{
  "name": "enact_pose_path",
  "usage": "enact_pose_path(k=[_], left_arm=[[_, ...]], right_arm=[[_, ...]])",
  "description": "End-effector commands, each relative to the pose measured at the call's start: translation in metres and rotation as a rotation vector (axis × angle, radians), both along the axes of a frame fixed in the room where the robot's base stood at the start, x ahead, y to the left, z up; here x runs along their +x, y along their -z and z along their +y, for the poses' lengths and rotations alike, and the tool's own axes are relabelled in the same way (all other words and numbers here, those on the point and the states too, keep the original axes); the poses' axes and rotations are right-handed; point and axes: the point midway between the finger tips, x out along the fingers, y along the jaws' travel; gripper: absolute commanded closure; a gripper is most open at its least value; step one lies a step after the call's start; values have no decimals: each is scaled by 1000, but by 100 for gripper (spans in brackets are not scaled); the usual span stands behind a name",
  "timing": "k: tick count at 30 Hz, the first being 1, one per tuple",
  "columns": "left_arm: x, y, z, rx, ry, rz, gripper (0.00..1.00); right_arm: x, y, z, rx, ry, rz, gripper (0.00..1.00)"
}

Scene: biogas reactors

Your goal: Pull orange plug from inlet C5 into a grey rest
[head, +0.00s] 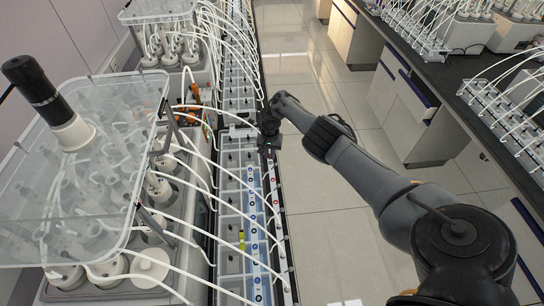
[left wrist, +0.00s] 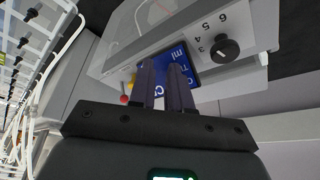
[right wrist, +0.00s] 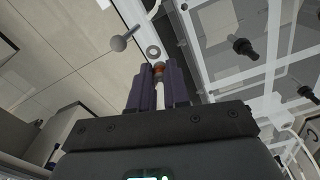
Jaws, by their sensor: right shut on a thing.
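My right gripper (right wrist: 158,82) is shut on the orange plug (right wrist: 158,69). A small orange-brown part shows at the fingertips, and a white tube (right wrist: 160,95) runs back between the fingers. In the head view my right gripper (head: 268,142) is over the right side of the long rail of inlets (head: 230,185); the plug is too small to make out there. A grey ring-like fitting (right wrist: 153,51) is just beyond the plug's tip. I cannot read C5 or tell which fitting is a rest. My left gripper (left wrist: 164,78) has a narrow empty gap between its fingers, in front of a device with a blue screen.
White tubes arch from the reactors at left over the rail. A clear-lidded reactor unit (head: 75,170) stands at left. A black knob (left wrist: 225,48) is near my left gripper. The floor right of the rail is open.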

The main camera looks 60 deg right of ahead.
Motion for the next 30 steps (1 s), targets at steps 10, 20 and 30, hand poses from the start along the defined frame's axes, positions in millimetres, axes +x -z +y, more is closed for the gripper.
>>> enact_pose_path(k=[10, 20, 30], left_arm=[[-1, 13, 3, 5, -8, 7, 60], [-4, 11, 4, 5, -8, 15, 60], [-8, 8, 5, 7, -9, 24, 60]], right_arm=[[0, 7, 0, 0, 0, 0, 100], [-2, 7, 2, 1, 0, 3, 100], [-4, 6, 4, 2, 0, 5, 100]])
